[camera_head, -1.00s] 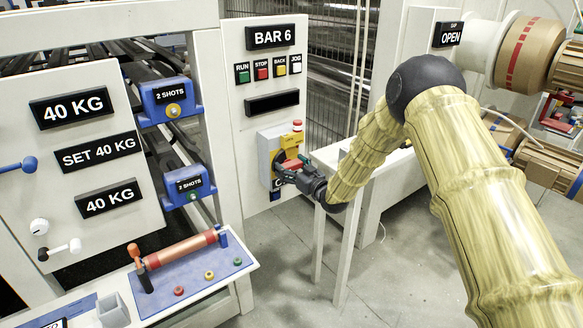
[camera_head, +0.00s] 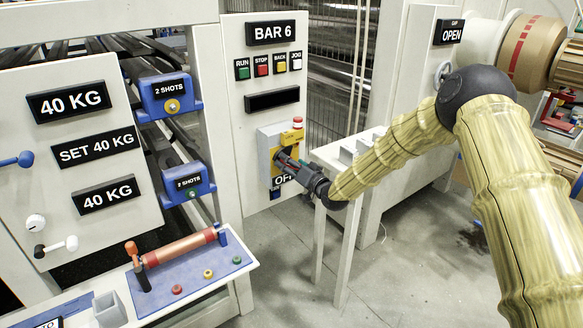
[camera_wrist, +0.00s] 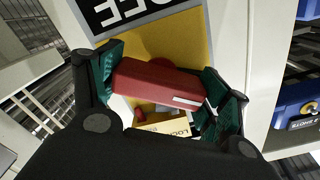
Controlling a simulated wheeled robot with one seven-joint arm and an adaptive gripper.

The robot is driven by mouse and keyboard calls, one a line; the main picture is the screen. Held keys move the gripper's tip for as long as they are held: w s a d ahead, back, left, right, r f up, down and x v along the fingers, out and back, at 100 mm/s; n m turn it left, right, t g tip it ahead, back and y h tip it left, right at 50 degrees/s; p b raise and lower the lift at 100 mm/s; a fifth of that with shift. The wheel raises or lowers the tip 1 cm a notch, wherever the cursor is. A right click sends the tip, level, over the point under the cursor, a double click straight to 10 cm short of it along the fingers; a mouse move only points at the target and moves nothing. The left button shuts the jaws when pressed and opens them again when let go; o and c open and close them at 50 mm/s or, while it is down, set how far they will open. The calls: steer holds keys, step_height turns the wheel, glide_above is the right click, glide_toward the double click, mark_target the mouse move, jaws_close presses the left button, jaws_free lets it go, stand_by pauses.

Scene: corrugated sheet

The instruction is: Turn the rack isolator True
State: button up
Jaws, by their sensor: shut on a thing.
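The rack isolator is a grey box with a yellow face (camera_head: 264,148) on the white panel below the BAR 6 sign. In the wrist view its yellow plate (camera_wrist: 188,38) lies behind a red bar handle (camera_wrist: 158,84). My gripper (camera_wrist: 165,80) is shut across this handle, one green-padded finger at each end. In the head view my gripper (camera_head: 292,166) reaches the isolator from the lower right and hides most of the handle. A black OFF label (camera_head: 281,180) sits under the isolator, partly covered by my gripper. A brass piece marked LOCK (camera_wrist: 166,128) shows below the handle.
A red button (camera_head: 297,122) tops the isolator box. RUN, STOP, BACK and JOG buttons (camera_head: 268,68) are above. A white bench (camera_head: 350,150) stands close to the right, beneath my arm. A blue plate with a red roller (camera_head: 180,248) is at lower left.

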steer(key=m+b, duration=0.1)
steer(key=m, duration=0.1)
steer(key=m+b, duration=0.1)
steer(key=m, duration=0.2)
steer(key=shift+w+d+f+m, duration=0.1)
steer(key=shift+d+m, duration=0.1)
steer(key=shift+m, duration=0.1)
steer(key=m+b, duration=0.3)
steer(key=m, duration=0.1)
steer(key=shift+m, duration=0.7)
steer(key=o, duration=1)
steer(key=shift+a, duration=0.1)
steer(key=shift+a, duration=0.1)
